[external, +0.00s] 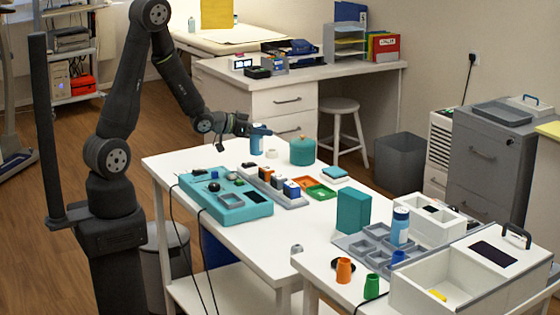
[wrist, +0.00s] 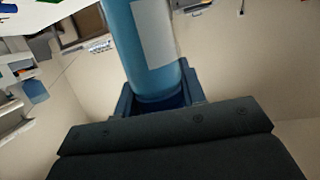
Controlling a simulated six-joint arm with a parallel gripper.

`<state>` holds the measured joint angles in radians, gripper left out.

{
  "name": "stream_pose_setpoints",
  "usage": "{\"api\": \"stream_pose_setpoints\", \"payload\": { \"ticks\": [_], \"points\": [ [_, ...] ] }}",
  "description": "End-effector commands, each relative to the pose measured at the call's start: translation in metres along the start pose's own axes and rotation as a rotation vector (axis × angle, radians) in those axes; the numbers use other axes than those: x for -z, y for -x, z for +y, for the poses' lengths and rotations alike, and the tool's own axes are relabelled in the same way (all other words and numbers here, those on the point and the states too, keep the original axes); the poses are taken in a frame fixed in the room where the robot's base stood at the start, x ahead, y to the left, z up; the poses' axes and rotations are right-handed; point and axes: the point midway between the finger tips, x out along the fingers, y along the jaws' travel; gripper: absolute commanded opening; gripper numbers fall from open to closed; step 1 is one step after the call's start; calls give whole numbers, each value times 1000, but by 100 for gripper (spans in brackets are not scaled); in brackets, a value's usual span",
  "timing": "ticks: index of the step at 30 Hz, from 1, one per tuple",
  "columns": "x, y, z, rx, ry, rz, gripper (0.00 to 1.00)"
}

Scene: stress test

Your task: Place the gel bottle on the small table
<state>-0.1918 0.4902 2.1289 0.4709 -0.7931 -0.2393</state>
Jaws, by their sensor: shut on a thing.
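A blue bottle with a pale label, which looks like the gel bottle (external: 257,146), is held in my gripper (external: 262,131) at the far edge of the white table (external: 228,160). I cannot tell whether its base touches the tabletop. In the wrist view the bottle (wrist: 150,45) stands between the blue fingers of my gripper (wrist: 158,98), which are shut on it; its far end is cut off. A lower white table (external: 312,270) adjoins at the front right; which table is the small one is unclear. A similar blue bottle (external: 400,226) stands there.
A teal round container (external: 302,151) and a white roll (external: 272,154) are close to the held bottle. A teal tray (external: 228,208) and a grey organizer (external: 292,201) lie nearer. A teal box (external: 353,211), grey tray (external: 352,243) and white bin (external: 430,288) crowd the right side.

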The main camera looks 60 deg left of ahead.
Motion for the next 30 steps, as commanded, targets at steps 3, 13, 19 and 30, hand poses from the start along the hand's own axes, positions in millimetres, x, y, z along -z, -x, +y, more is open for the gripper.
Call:
{"api": "stream_pose_setpoints", "payload": {
  "ticks": [3, 13, 19, 30],
  "points": [
    [0, 26, -17, 83, 26, 0, 8],
    [-20, 39, -59, 153, 49, -8, 8],
    [-44, 30, -101, 152, 49, -8, 8],
    [-68, 19, -145, 148, 47, -5, 8]
  ]
}}
